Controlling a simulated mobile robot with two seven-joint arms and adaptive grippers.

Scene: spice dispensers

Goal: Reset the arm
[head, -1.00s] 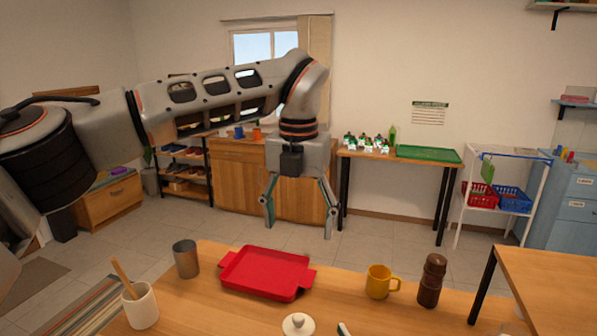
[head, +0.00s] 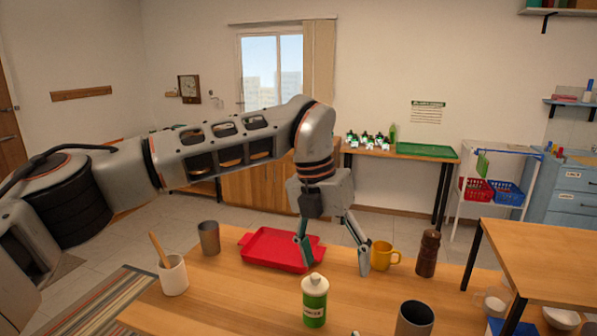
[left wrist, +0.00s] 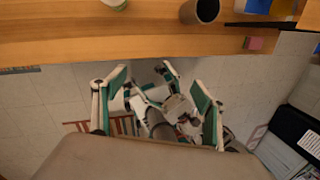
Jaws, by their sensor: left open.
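My left arm (head: 230,150) reaches in from the left in the head view and bends down at the wrist. My left gripper (head: 334,265) hangs with its fingers spread and nothing between them. In the picture its fingertips overlap the right end of the red tray and the side of the yellow mug; I cannot tell whether they touch. In the left wrist view, the left gripper's fingers (left wrist: 157,88) stand apart, with tiled floor behind them. Another gripper, apparently my right (left wrist: 160,92), shows small and partly hidden between them. Its opening is unclear.
The table holds a red tray (head: 268,262), yellow mug (head: 382,257), brown grinder (head: 428,254), green-labelled bottle (head: 315,302), dark cup (head: 415,319), grey tumbler (head: 208,238) and white utensil pot (head: 173,276). Another table (head: 540,262) stands at right.

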